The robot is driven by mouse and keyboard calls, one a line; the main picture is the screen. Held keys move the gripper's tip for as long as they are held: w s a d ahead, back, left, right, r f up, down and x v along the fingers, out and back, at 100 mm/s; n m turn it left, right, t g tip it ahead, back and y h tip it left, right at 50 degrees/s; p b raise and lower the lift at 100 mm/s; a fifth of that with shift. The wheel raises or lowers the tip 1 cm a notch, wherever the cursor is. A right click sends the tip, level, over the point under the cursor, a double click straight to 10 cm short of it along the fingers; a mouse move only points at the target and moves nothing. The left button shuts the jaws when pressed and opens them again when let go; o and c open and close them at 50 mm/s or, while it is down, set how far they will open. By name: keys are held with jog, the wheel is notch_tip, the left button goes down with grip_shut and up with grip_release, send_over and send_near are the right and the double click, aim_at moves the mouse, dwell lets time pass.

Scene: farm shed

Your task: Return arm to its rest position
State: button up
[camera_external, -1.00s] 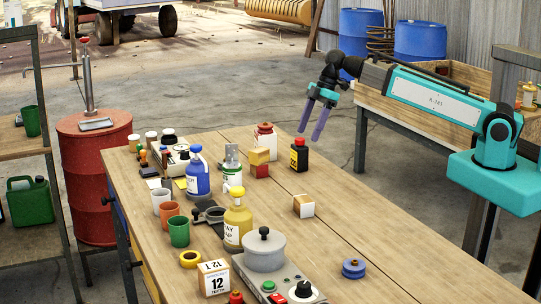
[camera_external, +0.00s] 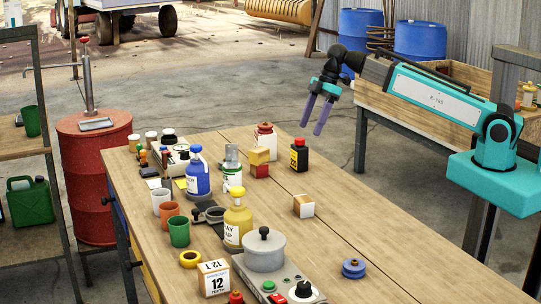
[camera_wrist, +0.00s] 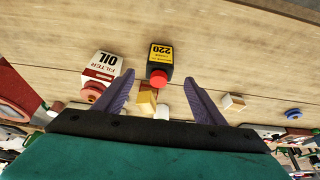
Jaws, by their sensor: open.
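My gripper (camera_external: 315,116) is open and empty, with its two purple fingers pointing down above the far right part of the wooden workbench (camera_external: 340,225). My teal arm reaches out from the right. In the wrist view my gripper (camera_wrist: 160,98) shows its fingers spread apart with nothing held between them. Beyond the fingertips is the black bottle with a red cap and yellow label (camera_wrist: 160,57), which also stands upright on the bench in the external view (camera_external: 299,155). It is apart from the fingers.
A red-lidded white container (camera_external: 265,141), stacked yellow and red blocks (camera_external: 260,163), a blue jug (camera_external: 197,173) and a yellow bottle (camera_external: 238,218) stand on the bench. A pot (camera_external: 265,252) sits near its front. A wooden crate (camera_external: 430,113) lies behind my arm. The bench's right side is mostly clear.

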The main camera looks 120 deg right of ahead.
aim_at(303, 145)
jog(key=shift+f, duration=0.15)
jog(key=shift+p+x, duration=0.7)
jog(key=shift+x, duration=3.45)
jog(key=b+v, duration=0.1)
jog(key=v, duration=0.6)
jog(key=shift+w, duration=0.1)
jog(key=shift+p+x, duration=0.7)
jog(key=shift+x, duration=3.75)
